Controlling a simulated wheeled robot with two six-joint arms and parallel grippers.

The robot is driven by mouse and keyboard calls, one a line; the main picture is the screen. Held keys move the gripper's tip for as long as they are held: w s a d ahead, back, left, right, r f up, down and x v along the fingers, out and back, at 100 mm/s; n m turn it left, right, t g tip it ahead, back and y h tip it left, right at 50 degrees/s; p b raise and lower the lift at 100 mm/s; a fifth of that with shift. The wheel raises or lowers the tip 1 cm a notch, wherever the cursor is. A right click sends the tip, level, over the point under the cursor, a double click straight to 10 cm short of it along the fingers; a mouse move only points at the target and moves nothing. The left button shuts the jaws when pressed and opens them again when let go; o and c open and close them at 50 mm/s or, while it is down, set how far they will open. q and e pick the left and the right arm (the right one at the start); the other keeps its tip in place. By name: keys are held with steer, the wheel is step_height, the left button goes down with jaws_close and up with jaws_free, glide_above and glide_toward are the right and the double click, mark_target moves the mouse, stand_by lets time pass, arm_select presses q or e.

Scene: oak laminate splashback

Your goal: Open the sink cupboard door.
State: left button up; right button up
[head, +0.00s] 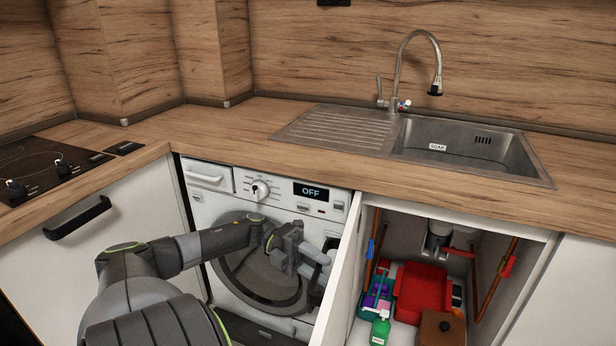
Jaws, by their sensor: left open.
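The sink cupboard door (341,280) is white and stands swung open, seen nearly edge-on, at the left side of the cupboard opening. The sink cupboard (545,262) is open to view on its right. My left gripper (316,262) is open, just left of the door, on its outer side and in front of the washing machine. Its fingertips are close to the door; I cannot tell whether they touch it. The door's handle cannot be made out. My right gripper is not in view.
Inside the cupboard are a red container (422,292), a green bottle (381,328), a brown box (441,330) and pipes. The washing machine (225,205) stands left of the door. The steel sink (470,150) is above, in the worktop. A black handle (77,218) is at left.

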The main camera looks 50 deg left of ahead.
arm_select(q)
steer(key=b+v, duration=0.7)
steer(key=v, duration=1)
steer(key=shift+a+b, duration=0.2)
steer(key=shift+b, duration=0.15)
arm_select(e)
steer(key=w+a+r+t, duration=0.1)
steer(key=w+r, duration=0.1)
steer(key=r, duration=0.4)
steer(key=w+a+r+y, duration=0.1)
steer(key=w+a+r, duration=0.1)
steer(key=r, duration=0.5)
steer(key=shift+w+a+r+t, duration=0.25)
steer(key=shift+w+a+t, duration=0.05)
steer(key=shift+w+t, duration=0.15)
arm_select(q)
steer(key=shift+s, duration=0.1)
